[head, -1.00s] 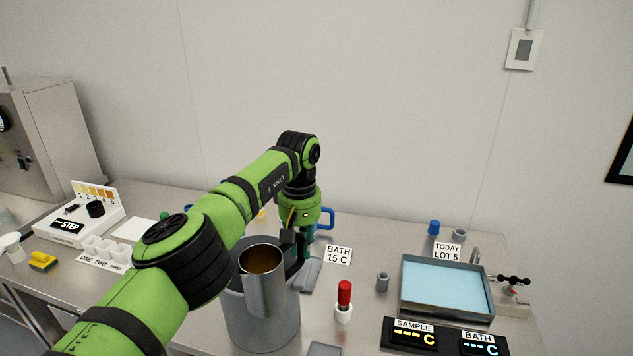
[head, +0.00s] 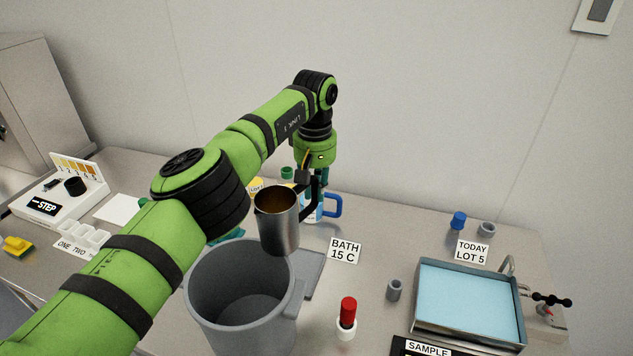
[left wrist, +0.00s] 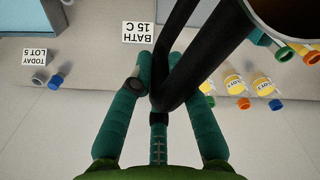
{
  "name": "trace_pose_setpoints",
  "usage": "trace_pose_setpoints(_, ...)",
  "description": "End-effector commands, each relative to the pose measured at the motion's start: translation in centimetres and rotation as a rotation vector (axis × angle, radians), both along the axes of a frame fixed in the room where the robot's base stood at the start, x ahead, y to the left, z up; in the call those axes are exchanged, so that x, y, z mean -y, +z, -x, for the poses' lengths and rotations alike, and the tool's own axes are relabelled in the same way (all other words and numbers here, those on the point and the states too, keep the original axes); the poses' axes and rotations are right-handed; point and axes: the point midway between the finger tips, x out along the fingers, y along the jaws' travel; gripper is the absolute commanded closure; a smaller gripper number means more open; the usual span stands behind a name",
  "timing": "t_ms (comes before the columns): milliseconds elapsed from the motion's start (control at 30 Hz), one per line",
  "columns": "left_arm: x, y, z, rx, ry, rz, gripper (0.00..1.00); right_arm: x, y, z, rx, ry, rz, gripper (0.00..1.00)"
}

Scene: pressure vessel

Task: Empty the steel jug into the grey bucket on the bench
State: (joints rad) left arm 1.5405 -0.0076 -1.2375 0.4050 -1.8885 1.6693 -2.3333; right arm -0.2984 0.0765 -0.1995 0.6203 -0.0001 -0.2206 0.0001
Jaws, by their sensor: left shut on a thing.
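The steel jug (head: 279,228) is upright, with brown contents showing inside its mouth. In the head view it overlaps the back right rim of the grey bucket (head: 243,330); its exact height above the rim is hard to judge. The bucket stands on the bench with its open mouth up, and its visible inside looks empty. My left gripper (head: 312,186) is behind the jug, shut on its black handle. In the left wrist view the teal fingers of my left gripper (left wrist: 165,88) flank the handle, and the jug (left wrist: 285,22) shows at the top right. My right gripper is not in view.
A blue-handled jug (head: 333,205) stands behind the steel jug. A red-capped bottle (head: 347,318), a small grey cup (head: 394,290) and the water bath (head: 470,300) are to the right. A BATH 15 C card (head: 345,250) lies on clear bench. White cups (head: 85,235) are at left.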

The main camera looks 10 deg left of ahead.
Motion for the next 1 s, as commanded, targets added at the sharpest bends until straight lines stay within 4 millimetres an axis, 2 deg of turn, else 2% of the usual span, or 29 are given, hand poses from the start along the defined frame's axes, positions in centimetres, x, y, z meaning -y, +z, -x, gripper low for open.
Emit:
trace_pose_setpoints(100,0.0,0.1,0.0,0.001,0.000,0.000,1.00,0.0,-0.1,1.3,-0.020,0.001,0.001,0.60)
trace_pose_setpoints(200,0.0,0.1,0.0,0.003,0.000,0.002,1.00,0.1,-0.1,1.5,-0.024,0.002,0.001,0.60)
trace_pose_setpoints(600,-0.4,1.3,0.4,0.069,-0.002,0.042,1.00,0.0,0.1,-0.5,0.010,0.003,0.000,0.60)
trace_pose_setpoints(1000,-1.2,3.6,1.8,0.226,-0.001,0.137,1.00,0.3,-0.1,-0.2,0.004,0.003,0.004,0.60)
